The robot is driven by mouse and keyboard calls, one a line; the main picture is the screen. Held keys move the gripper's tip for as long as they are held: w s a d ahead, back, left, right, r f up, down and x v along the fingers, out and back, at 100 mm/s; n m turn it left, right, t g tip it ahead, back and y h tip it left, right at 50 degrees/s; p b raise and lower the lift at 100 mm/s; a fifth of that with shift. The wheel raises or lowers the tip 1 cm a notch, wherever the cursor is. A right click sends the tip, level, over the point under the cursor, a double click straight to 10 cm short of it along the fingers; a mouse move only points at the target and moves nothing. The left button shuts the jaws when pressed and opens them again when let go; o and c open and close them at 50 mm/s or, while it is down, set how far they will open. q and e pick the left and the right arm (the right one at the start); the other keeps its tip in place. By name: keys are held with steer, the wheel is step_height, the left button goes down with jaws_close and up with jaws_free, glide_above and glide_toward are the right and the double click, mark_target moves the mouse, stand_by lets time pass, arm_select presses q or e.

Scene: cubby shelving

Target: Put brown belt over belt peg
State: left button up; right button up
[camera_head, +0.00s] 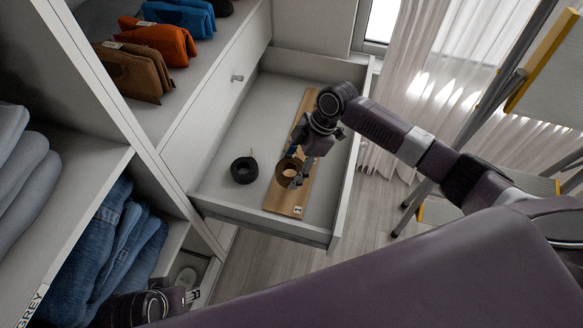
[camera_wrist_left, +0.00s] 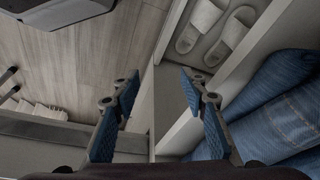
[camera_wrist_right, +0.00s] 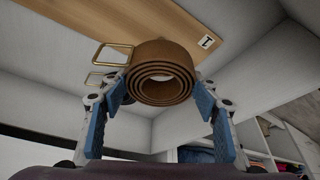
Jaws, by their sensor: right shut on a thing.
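The brown belt (camera_head: 287,182) is rolled into a coil with a brass buckle. My right gripper (camera_head: 296,170) is shut on it, over the wooden board (camera_head: 279,199) in the open drawer. In the right wrist view the coil (camera_wrist_right: 163,68) sits between the blue finger pads of the right gripper (camera_wrist_right: 160,95), its round opening facing the camera and its buckle sticking out left. Whether the coil touches the board is unclear. I cannot make out the belt peg. My left gripper (camera_head: 190,296) is low at the left, and its fingers (camera_wrist_left: 160,90) are open and empty.
A coiled black belt (camera_head: 244,170) lies in the drawer (camera_head: 217,203), left of the board. Shelves at left hold folded jeans (camera_head: 112,240) and orange (camera_head: 160,40) and brown (camera_head: 132,72) clothes. A ladder (camera_head: 480,105) and curtain (camera_head: 412,75) stand right. White slippers (camera_wrist_left: 207,25) lie near the left gripper.

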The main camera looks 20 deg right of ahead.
steer(key=shift+f+b, duration=0.3)
steer(key=shift+b, duration=0.05)
steer(key=shift+f+b, duration=0.45)
steer(key=shift+b, duration=0.05)
steer(key=shift+f+b, duration=0.7)
steer(key=shift+f, duration=0.7)
arm_select(q)
steer(key=shift+w+d+r+t+b, duration=0.2)
steer(key=shift+w+r+t, duration=0.2)
steer(key=shift+r, duration=0.45)
steer(key=shift+w+d+r+t+b, duration=0.1)
steer(key=shift+w+r+t+b, duration=0.2)
steer(key=shift+w+r, duration=0.45)
steer(key=shift+w+d+r+t+b, duration=0.15)
steer(key=shift+w+r+t, duration=0.2)
steer(key=shift+r, duration=0.65)
arm_select(e)
steer(key=shift+f, duration=1.15)
arm_select(q)
steer(key=shift+s, duration=0.1)
arm_select(e)
steer(key=o, duration=1.4)
steer(key=shift+c, duration=0.2)
steer(key=v, duration=1.2)
